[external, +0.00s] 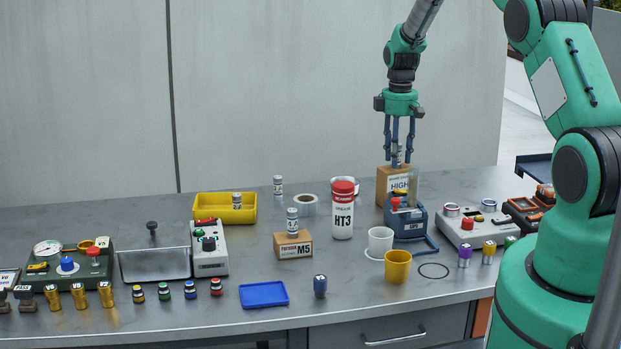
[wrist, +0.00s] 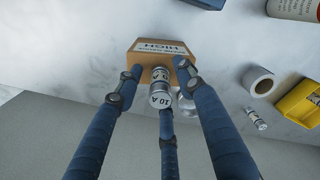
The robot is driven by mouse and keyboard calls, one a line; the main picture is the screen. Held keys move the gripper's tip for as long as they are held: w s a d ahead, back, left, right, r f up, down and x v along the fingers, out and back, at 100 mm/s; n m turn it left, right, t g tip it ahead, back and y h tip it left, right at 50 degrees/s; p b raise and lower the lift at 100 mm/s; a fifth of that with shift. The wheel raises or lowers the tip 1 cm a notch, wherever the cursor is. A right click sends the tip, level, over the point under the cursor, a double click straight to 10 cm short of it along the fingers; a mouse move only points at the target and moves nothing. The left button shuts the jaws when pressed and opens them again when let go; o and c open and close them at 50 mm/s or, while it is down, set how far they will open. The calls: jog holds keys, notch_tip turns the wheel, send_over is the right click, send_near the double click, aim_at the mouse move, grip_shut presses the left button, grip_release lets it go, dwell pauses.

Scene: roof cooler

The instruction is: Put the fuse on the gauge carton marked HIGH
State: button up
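The brown gauge carton marked HIGH (external: 391,187) stands at the back of the bench; it also shows in the wrist view (wrist: 147,58). A silver fuse with a pale label (external: 398,153) stands upright on its top; its end reads 10 A in the wrist view (wrist: 161,99). My gripper (external: 398,160) points straight down over the carton, its three fingers around the fuse. In the wrist view the gripper (wrist: 158,76) looks open, with gaps between the side fingers and the fuse. The rear finger's tip is partly hidden by the fuse.
A blue device (external: 406,219) stands close in front of the carton, with the HT3 canister (external: 343,212) to its left. Another carton marked M5 (external: 293,245) bears a similar fuse (external: 292,220). A yellow tray (external: 209,209) sits further left. Cups (external: 397,267) stand in front.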

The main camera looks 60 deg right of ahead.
jog(key=shift+r, duration=0.15)
notch_tip(320, 180, up, 12)
dwell(0.8)
dwell(0.7)
